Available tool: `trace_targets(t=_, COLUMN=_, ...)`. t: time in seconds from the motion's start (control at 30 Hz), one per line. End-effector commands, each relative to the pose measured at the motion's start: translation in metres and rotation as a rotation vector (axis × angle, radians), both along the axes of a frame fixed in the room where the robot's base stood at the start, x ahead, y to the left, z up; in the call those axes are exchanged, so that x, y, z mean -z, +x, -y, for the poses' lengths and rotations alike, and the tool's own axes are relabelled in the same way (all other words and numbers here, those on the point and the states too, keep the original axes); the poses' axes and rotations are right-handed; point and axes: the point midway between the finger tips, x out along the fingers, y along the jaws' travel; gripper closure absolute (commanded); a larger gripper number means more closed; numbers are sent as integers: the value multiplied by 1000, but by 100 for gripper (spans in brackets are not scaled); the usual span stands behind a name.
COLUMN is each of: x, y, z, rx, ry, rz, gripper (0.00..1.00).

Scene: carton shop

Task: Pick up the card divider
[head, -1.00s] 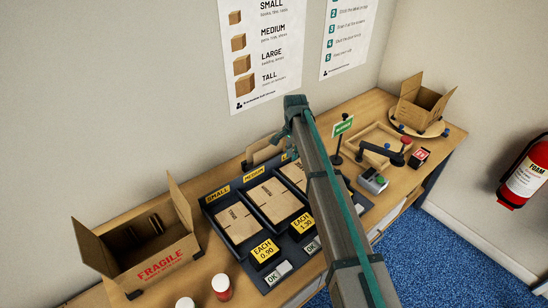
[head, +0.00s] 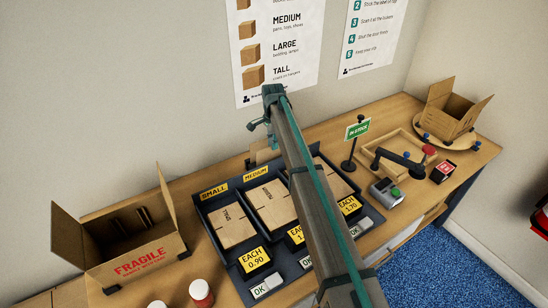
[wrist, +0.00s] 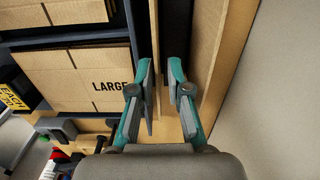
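Tan cardboard pieces stand behind the carton trays, against the wall; in the head view one tan piece (head: 264,153) shows below my gripper (head: 262,126), partly hidden by the arm. In the wrist view a thin upright tan strip, which looks like the card divider (wrist: 157,62), runs between my fingertips (wrist: 160,72). I cannot tell whether either finger touches the card.
The dark tray (head: 209,203) with flat cartons and price signs lies in front. An open FRAGILE box (head: 150,262) stands left. The wall is close behind the gripper. A green sign (head: 357,128), a wooden frame (head: 371,158) and another open box (head: 447,118) are to the right.

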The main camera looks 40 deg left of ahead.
Motion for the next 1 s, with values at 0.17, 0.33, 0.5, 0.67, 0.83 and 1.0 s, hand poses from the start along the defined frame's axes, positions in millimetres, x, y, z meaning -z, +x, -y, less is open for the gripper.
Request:
trace_targets(t=0.17, x=8, y=0, z=1, rx=0, ry=0, rz=0, gripper=83)
trace_targets(t=0.33, x=27, y=-1, z=4, rx=0, ry=-1, rz=0, gripper=83)
trace_targets(t=0.5, x=49, y=-1, z=3, rx=0, ry=0, rz=0, gripper=83)
trace_targets(t=0.67, x=55, y=-1, z=3, rx=0, ry=1, rz=0, gripper=83)
trace_targets(t=0.83, x=54, y=-1, z=3, rx=0, ry=1, rz=0, gripper=93)
trace_targets(t=1.0, x=54, y=-1, z=3, rx=0, ry=1, rz=0, gripper=100)
